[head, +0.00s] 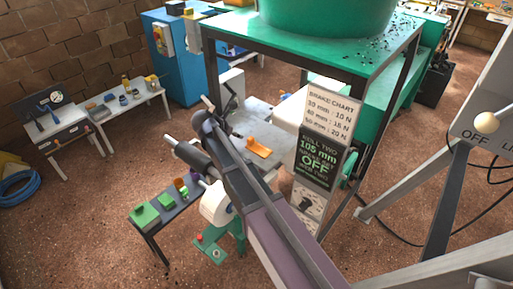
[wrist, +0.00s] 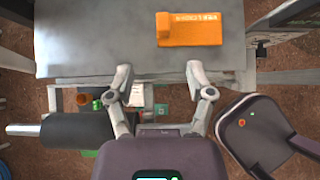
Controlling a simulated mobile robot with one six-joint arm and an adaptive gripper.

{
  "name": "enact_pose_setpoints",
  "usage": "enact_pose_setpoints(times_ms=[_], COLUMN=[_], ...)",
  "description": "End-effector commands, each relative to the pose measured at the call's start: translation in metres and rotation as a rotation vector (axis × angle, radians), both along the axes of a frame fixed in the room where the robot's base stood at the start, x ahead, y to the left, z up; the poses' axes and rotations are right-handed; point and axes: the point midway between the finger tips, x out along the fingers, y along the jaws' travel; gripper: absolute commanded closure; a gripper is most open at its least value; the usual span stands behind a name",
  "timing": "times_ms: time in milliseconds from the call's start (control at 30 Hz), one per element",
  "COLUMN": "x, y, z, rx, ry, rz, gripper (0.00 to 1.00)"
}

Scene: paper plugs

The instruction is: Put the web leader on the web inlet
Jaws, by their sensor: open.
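An orange block-like piece with a raised end and pale lettering (wrist: 200,27) lies flat on a grey tabletop (wrist: 110,40) in the wrist view. The lettering is too small to read; it may be the web leader. The orange piece also shows in the head view (head: 258,147), to the right of my arm. My gripper (wrist: 159,72) is open and empty, with its fingers spread at the table's near edge. The orange piece lies beyond the fingers, toward the right one, apart from both. I cannot tell which part is the web inlet.
A dark roller on a grey shaft (wrist: 75,138) is left of my gripper. A small table with green blocks (head: 147,214) stands at the lower left. A green stand with a large drum (head: 325,12) and a sign board (head: 322,150) rise to the right.

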Motion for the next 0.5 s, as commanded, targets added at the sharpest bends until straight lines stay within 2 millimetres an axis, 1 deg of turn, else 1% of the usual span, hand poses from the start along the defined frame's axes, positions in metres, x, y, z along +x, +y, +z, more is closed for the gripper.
enact_pose_setpoints(times_ms=[267,500], x=[0.007,0.021], y=[-0.005,-0.016], z=[-0.011,-0.031], rx=[0.001,0.001], ry=[0.000,0.000], rz=[-0.002,-0.002], gripper=[0.31,0.31])
